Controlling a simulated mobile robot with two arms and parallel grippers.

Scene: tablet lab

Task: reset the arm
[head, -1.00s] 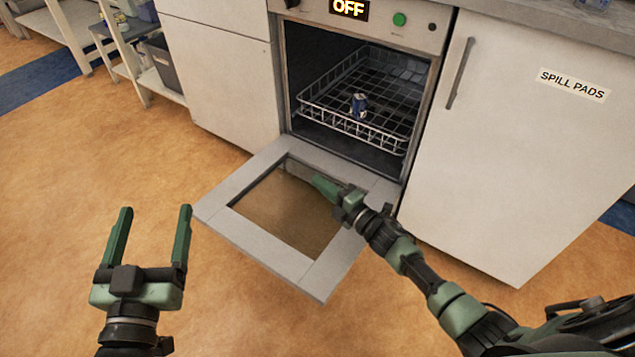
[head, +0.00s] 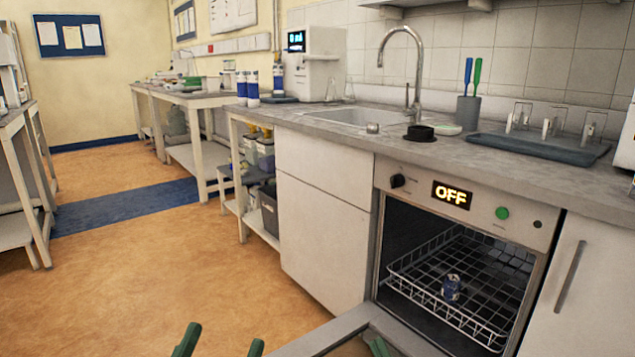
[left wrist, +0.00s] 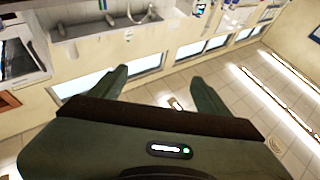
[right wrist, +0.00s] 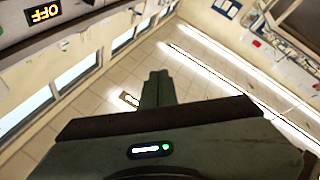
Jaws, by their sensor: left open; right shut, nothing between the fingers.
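My left gripper (head: 221,345) shows only its two green fingertips at the bottom edge of the head view, apart with nothing between them. In the left wrist view its fingers (left wrist: 160,88) are also spread and empty. My right gripper (head: 380,347) shows only a green tip at the bottom edge of the head view, in front of the open washer door. In the right wrist view its fingers (right wrist: 158,88) are together with nothing held. The rest of both arms is out of the head view.
The washer door (head: 335,338) is folded down and open. A wire rack (head: 415,290) inside holds a small blue and white item (head: 452,288). The washer display (head: 452,195) reads OFF. The counter (head: 330,130) runs above. Open floor (head: 150,270) lies to the left.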

